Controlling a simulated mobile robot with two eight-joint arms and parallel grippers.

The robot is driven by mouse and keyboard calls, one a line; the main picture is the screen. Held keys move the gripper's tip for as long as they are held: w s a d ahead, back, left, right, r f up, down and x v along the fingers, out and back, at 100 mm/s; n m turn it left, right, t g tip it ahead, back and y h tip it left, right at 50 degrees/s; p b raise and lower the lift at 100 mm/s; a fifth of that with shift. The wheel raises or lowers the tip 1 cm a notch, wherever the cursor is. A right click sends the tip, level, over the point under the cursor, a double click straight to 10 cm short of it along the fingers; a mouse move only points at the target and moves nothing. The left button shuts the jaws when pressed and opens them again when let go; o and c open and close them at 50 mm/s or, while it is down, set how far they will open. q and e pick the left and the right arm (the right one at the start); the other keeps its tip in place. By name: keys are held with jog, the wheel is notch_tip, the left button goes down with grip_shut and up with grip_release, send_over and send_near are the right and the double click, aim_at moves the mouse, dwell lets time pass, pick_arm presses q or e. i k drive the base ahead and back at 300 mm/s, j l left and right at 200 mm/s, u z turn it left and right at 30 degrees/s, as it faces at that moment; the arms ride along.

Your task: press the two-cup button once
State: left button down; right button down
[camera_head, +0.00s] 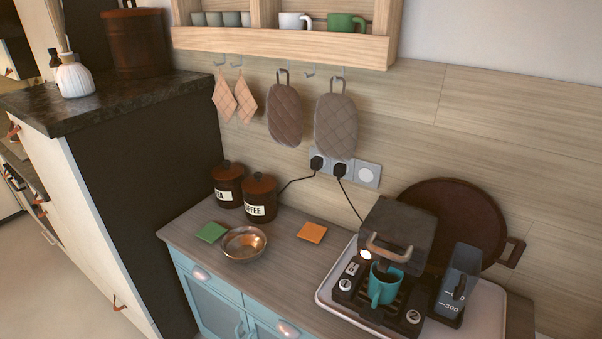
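The coffee machine (400,236) stands on a pale tray at the right of the counter. A teal cup (381,291) sits on its drip grate under the head. A round knob-like button (413,317) is at the machine's front right corner, and another round button (345,285) is at the front left. Small pale marked controls (352,269) and a glowing light (365,254) lie behind the left one. The markings are too small to tell which is the two-cup button. Neither of my grippers is in view.
A water container (458,285) stands right of the machine, with a round brown board (455,215) behind. A metal bowl (245,244), green coaster (211,232), orange coaster (312,232) and canisters (260,197) are to the left. A power cord runs from the wall socket (340,168).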

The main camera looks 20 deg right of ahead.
aim_at(413, 315)
jog(key=z, duration=1.45)
